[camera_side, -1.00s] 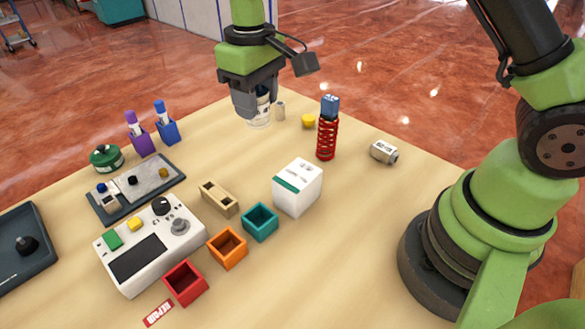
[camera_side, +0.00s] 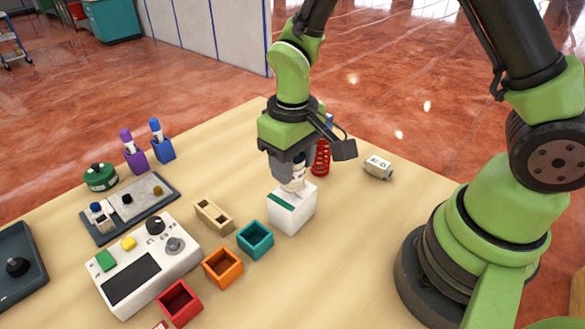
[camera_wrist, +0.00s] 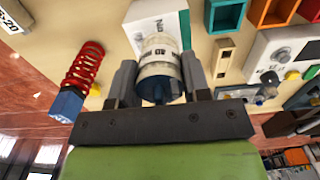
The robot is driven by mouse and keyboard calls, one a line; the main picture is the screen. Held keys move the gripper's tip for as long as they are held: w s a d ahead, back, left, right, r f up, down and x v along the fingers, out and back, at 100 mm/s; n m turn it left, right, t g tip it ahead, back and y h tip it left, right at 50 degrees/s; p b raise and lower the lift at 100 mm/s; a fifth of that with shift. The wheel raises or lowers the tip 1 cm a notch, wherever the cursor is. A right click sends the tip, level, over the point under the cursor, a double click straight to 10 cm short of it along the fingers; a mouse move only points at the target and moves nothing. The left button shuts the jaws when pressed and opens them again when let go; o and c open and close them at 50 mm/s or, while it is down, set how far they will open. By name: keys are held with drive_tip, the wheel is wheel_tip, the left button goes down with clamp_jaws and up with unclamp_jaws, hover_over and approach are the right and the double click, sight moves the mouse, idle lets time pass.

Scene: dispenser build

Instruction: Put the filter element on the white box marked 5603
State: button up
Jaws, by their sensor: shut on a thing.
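The filter element (camera_wrist: 160,58) is a white cylinder with dark print. My gripper (camera_side: 289,178) is shut on it, with one finger on each side in the wrist view (camera_wrist: 158,76). The white box (camera_side: 291,215) has a green stripe; it also shows in the wrist view (camera_wrist: 146,30). I cannot read the number 5603 on it. The filter element is right over the box top in the side view, its lower end at or very near the top face. I cannot tell whether they touch. The fingers hide much of the filter element there.
A red spring with a blue end (camera_side: 321,158) stands close behind the box, partly hidden by my wrist. A teal bin (camera_side: 255,240), an orange bin (camera_side: 222,267) and a tan block (camera_side: 213,215) are left of the box. A labelled cylinder (camera_side: 378,167) lies to the right.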

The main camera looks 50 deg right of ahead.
drive_tip(key=shift+f, duration=0.8)
drive_tip(key=shift+f, duration=0.15)
drive_tip(key=o, duration=1)
